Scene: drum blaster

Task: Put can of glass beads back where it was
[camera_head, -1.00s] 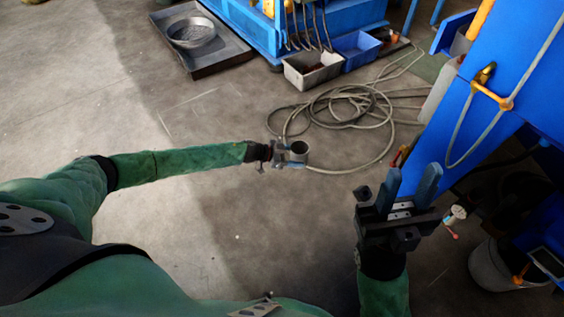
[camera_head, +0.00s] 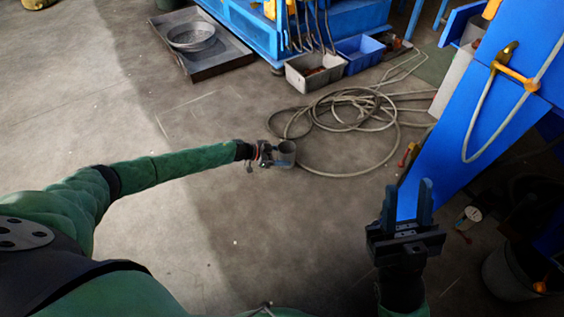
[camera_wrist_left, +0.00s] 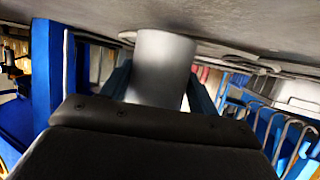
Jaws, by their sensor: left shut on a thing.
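The can of glass beads (camera_head: 285,154) looks like a grey open-topped cylinder. My left gripper (camera_head: 279,155) is shut on it at the end of my outstretched left arm, near the looped hose in the head view. In the left wrist view the can (camera_wrist_left: 162,68) stands out as a plain pale grey cylinder between the dark blue fingers. The contents of the can are too small and dark to tell. My right gripper (camera_head: 407,206) is open and empty at the lower right, its two blue fingers apart and pointing up.
A coiled hose (camera_head: 350,110) lies on the floor beyond the can. A grey bin (camera_head: 315,72) and a blue bin (camera_head: 360,52) stand by the blue machine. A tray (camera_head: 212,58) with a round pan is at upper left. A tall blue panel (camera_head: 455,135) and a bucket (camera_head: 508,273) are right.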

